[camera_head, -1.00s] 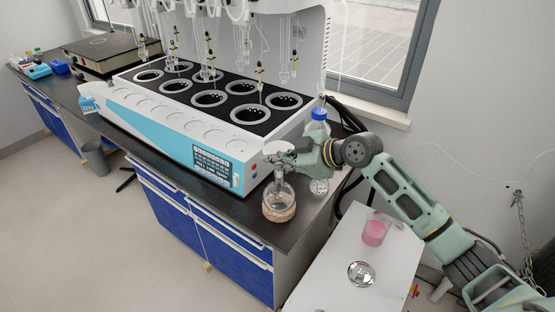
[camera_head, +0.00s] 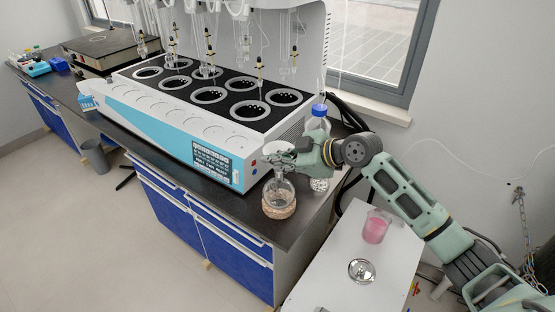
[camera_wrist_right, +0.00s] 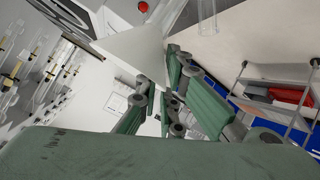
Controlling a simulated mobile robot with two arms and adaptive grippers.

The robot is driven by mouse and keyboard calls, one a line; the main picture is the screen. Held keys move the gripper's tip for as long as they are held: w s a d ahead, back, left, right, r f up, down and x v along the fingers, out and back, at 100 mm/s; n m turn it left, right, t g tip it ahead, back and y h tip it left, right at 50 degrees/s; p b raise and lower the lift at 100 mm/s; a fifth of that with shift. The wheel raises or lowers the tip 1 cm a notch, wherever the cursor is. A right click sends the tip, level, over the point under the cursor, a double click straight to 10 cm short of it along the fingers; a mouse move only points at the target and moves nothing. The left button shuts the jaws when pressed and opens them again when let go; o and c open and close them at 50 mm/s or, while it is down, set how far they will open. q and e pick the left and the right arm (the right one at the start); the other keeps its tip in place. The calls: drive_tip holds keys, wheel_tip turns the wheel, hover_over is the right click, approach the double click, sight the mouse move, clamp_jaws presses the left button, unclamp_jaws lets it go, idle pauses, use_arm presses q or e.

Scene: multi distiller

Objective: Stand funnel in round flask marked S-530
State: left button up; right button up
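A white funnel (camera_head: 277,147) is held by my right gripper (camera_head: 283,160) just above the round flask, wide mouth up. The wrist view shows the funnel's cone (camera_wrist_right: 137,50) with the green fingers (camera_wrist_right: 166,88) shut on its narrow part. The round glass flask (camera_head: 279,203) sits in a tan ring support at the counter's front right corner. Its neck lies directly below the gripper. The fingers hide the stem tip, so I cannot tell whether it is inside the neck. No marking is legible on the flask. My left gripper is not in view.
The distiller (camera_head: 205,125) with several black wells stands left of the flask. A blue-capped bottle (camera_head: 319,118) stands behind my right gripper. A white side table (camera_head: 335,285) holds a pink-filled beaker (camera_head: 376,228) and a shiny round dish (camera_head: 361,271).

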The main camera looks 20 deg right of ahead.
drive_tip(key=o, duration=0.4)
drive_tip(key=v, duration=1.2)
drive_tip(key=shift+f, duration=0.1)
